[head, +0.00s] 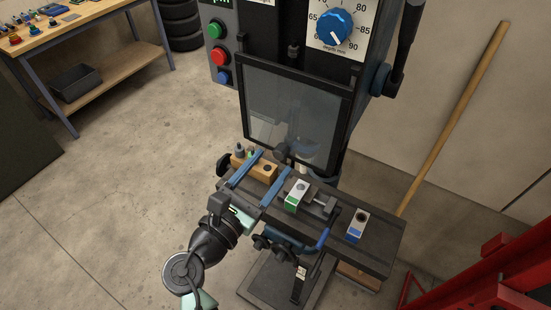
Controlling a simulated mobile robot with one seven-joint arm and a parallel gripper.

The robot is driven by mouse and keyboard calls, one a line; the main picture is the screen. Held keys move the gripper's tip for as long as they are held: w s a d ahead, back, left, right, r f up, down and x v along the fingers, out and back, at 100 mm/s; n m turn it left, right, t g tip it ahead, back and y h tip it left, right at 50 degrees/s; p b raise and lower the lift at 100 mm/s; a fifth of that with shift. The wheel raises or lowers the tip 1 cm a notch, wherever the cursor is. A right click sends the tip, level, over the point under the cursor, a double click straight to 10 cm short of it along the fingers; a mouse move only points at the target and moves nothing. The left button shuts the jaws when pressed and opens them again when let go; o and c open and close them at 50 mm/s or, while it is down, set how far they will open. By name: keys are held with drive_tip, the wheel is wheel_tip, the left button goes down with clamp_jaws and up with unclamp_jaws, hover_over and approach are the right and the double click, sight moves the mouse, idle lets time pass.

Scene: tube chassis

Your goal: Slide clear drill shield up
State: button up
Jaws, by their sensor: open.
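The clear drill shield (292,108) is a see-through panel in a dark frame on the front of the drill press. It hangs down in front of the drilling area, with its lower edge just above the work table. A dark round knob (281,151) shows at its lower edge. My gripper (275,161) is open, with two blue fingers spread apart and pointing towards that lower edge. The knob appears near the gap between the fingertips; I cannot tell whether they touch anything. No held object shows between the fingers.
The dark work table (376,249) carries a wooden block with small items (262,170), a vise (318,204) and a blue-marked block (357,226). A lever (405,45) is at right. A workbench (75,27) stands upper left; a red frame (500,275) lower right. Left floor is clear.

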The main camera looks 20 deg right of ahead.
drive_tip(key=b+v, duration=0.2)
drive_tip(key=v, duration=0.7)
drive_tip(key=shift+s+a, duration=0.2)
drive_tip(key=shift+s, duration=0.05)
drive_tip(key=w+a+r+m+t+y, duration=0.1)
drive_tip(key=w+r+m+t+y, duration=0.3)
drive_tip(key=r+m, duration=0.5)
drive_tip(key=w+a+r+m+t+y, duration=0.1)
drive_tip(key=w+r+m+t+y, duration=0.35)
drive_tip(key=r, duration=0.95)
drive_tip(key=s+a+r+m+t+y, duration=0.1)
drive_tip(key=s+r+m+t, duration=0.3)
drive_tip(key=r, duration=0.7)
drive_tip(key=s+a+r+m+t+y, duration=0.1)
drive_tip(key=s+r+m+t+y, duration=0.3)
drive_tip(key=s+r+m, duration=0.2)
wheel_tip(320, 180, up, 5)
drive_tip(key=shift+s+a+f+y, duration=0.1)
drive_tip(key=shift+s+a+y, duration=0.3)
drive_tip(key=shift+s, duration=0.65)
